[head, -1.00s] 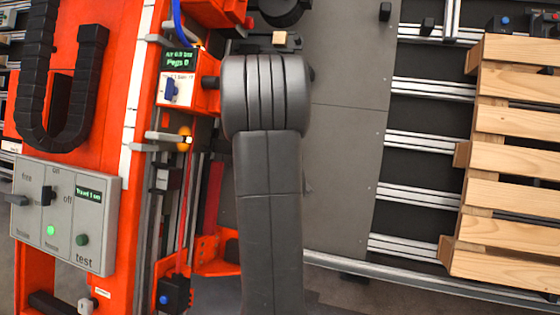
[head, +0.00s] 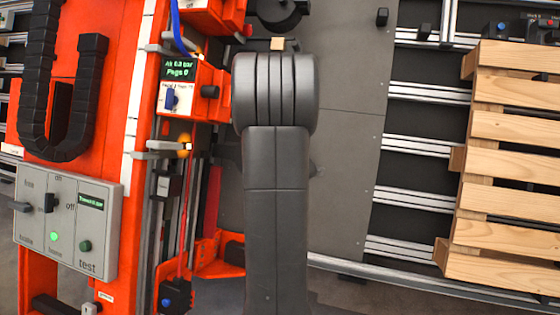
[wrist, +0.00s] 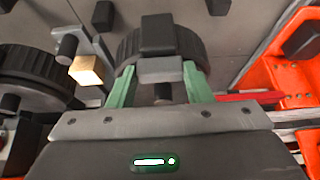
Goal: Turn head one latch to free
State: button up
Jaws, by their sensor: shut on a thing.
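In the wrist view, the green fingers of my gripper (wrist: 160,84) are closed on a small grey block (wrist: 160,67). The block sits in front of a dark ribbed round knob (wrist: 187,44), with a black block (wrist: 157,34) above it. I cannot tell for sure whether the grey block is the head one latch. In the head view, my arm hides the gripper and what it holds.
A grey control panel (head: 68,218) with switches and a lit green lamp is at lower left. A wooden pallet (head: 505,155) lies on rails at right. Grey plate (head: 345,150) lies between. The wrist view shows a pale block (wrist: 87,70) and another ribbed wheel (wrist: 30,90) at left.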

dwell(0.3)
jog(key=o, duration=0.7)
jog(key=shift+s, duration=0.1)
jog(key=p+v, duration=0.3)
jog(key=v, duration=1)
jog(key=shift+s, duration=0.3)
jog(key=shift+r, duration=0.1)
jog(key=b+x, duration=0.3)
jog(key=x, duration=1)
jog(key=shift+w, duration=0.4)
